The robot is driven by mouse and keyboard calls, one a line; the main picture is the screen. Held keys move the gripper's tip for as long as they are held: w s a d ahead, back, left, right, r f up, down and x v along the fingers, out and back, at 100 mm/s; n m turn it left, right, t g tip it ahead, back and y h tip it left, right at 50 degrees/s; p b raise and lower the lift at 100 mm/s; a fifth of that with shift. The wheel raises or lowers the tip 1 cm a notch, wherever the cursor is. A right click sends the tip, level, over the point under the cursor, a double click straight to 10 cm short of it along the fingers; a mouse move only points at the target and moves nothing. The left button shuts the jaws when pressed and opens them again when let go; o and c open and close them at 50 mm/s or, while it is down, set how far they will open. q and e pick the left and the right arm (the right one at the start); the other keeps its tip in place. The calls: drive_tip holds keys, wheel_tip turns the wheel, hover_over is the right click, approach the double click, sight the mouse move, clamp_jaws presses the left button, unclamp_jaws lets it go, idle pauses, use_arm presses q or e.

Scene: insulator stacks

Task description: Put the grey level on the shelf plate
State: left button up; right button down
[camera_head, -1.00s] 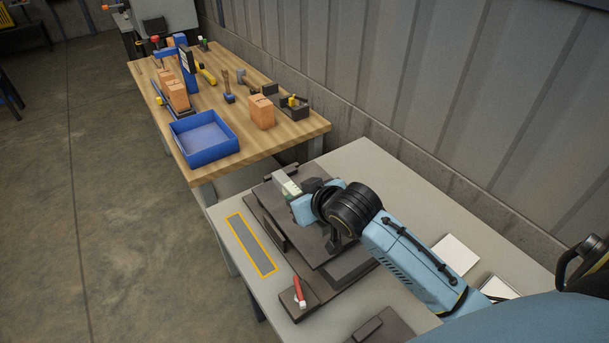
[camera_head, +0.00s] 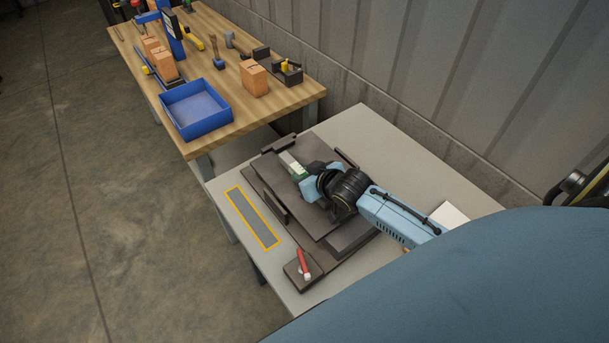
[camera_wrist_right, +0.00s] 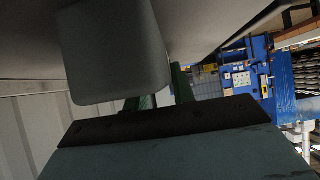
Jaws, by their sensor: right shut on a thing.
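My right gripper (camera_head: 297,171) is over the dark stepped plate fixture (camera_head: 320,222) on the grey table. It is shut on a light grey block, which I take for the grey level (camera_head: 287,160); the level's end sticks out past the green fingers. In the right wrist view the level (camera_wrist_right: 115,50) is large and close, at the green fingers (camera_wrist_right: 160,98). The fixture looks like the shelf plate, but I cannot tell for sure. Whether the level touches it is not clear. My left gripper is not in view.
A yellow-edged grey strip (camera_head: 252,218) lies on the grey table. A small dark block with a red-handled item (camera_head: 303,264) is at its front edge. A wooden table (camera_head: 225,60) behind holds a blue bin (camera_head: 196,108), bricks and tools. A corrugated wall is at the right.

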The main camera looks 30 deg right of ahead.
drive_tip(key=shift+f, duration=0.15)
drive_tip(key=c, duration=1.2)
unclamp_jaws()
drive_tip(key=shift+o, duration=0.2)
drive_tip(key=p+v, duration=0.1)
drive_tip(key=v, duration=1.1)
